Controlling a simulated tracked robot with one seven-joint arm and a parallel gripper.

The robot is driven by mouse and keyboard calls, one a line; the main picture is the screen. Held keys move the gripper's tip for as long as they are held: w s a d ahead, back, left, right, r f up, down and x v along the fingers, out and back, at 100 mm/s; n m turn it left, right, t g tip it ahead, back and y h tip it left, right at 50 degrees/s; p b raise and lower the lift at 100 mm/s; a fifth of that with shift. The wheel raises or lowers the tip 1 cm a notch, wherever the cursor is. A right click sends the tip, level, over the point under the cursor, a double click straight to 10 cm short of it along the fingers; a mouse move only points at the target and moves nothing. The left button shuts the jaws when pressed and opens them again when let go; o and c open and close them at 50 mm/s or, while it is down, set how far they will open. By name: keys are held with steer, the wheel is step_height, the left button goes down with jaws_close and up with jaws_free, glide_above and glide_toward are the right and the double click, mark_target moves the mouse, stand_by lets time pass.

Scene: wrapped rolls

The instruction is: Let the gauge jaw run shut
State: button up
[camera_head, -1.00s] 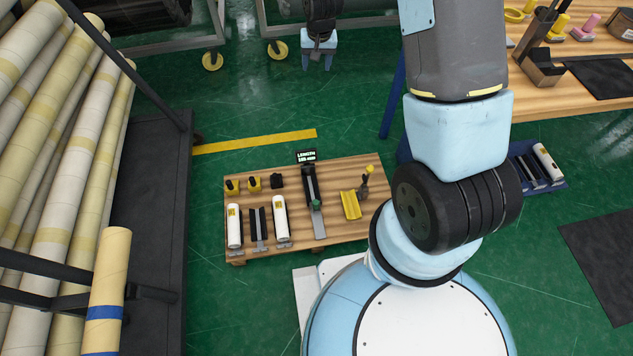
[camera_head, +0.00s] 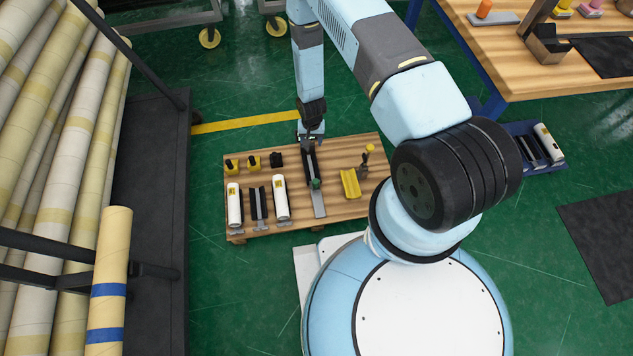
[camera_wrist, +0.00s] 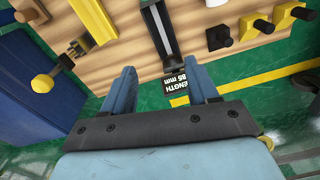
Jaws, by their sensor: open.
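The length gauge (camera_head: 310,166) is a dark rail with a pale lower end on a low wooden pallet (camera_head: 345,210). A small green part (camera_head: 316,183) sits partway along it. In the wrist view the gauge rail (camera_wrist: 161,28) runs up from a display (camera_wrist: 177,86), read upside down as "LENGTH" and a figure ending "85 mm", partly cut off. My gripper (camera_head: 308,138) is above the gauge's far end and hides the display in the head view. In the wrist view my gripper (camera_wrist: 163,80) is open and empty, fingers to either side of the display. The green part is out of the wrist view.
White rolls (camera_head: 235,204) and black holders stand left of the gauge. A yellow cradle (camera_head: 350,184) and a yellow-knobbed post (camera_head: 367,158) stand right. A rack of long rolls (camera_head: 40,180) is at left, a wooden bench (camera_head: 540,75) at upper right.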

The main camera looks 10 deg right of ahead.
glide_above(316, 181)
step_height(316, 181, down, 10)
step_height(316, 181, down, 13)
steer(key=shift+f, duration=0.1)
stand_by(0.3)
steer(key=shift+c, duration=0.4)
jaws_close()
stand_by(0.3)
